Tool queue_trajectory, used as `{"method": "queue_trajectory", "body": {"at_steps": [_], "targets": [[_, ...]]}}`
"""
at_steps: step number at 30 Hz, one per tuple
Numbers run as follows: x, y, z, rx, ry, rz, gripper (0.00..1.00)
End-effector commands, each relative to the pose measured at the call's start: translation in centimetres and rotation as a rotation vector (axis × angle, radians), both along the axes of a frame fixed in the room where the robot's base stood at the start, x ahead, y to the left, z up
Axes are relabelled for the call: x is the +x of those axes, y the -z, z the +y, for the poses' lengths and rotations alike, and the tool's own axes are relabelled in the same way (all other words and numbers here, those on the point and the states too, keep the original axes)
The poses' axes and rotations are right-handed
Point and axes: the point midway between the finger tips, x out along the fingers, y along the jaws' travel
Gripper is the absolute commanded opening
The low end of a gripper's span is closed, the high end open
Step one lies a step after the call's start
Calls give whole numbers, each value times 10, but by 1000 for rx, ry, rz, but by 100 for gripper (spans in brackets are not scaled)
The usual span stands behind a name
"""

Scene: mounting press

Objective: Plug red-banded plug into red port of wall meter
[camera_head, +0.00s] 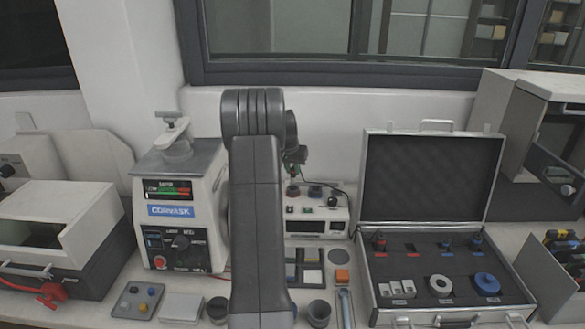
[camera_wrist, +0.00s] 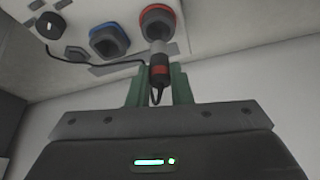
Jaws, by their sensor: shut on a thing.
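The wall meter (camera_head: 318,226) is a pale box at the back of the bench, partly behind my arm in the head view. In the wrist view its panel carries a red port (camera_wrist: 158,18) and a blue port (camera_wrist: 108,40). My gripper (camera_wrist: 158,88) is shut on the red-banded plug (camera_wrist: 159,74), a dark plug with a red band and a grey front end. The plug's front end overlaps the lower edge of the red port in the wrist view; I cannot tell if it is inserted. In the head view my gripper is small and dark, just above the meter.
A black plug (camera_wrist: 49,25) with a cable sits on the meter's panel left of the blue port. An open case (camera_head: 440,260) stands to the right, and a Convask machine (camera_head: 172,195) to the left. Small trays and cups lie on the bench in front.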

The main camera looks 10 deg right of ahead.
Motion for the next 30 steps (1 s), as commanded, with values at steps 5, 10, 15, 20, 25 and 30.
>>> {"method": "queue_trajectory", "body": {"at_steps": [5, 10, 15, 20, 25, 30], "targets": [[0, 0, 0, 0, 0, 0, 2], [0, 2, 0, 0, 0, 0, 2], [-1, 7, 0, 0, 0, 0, 2], [-1, 7, 0, 0, 0, 0, 2], [-1, 7, 0, 0, 0, 0, 2], [-1, 10, 0, 0, 0, 0, 2]]}}
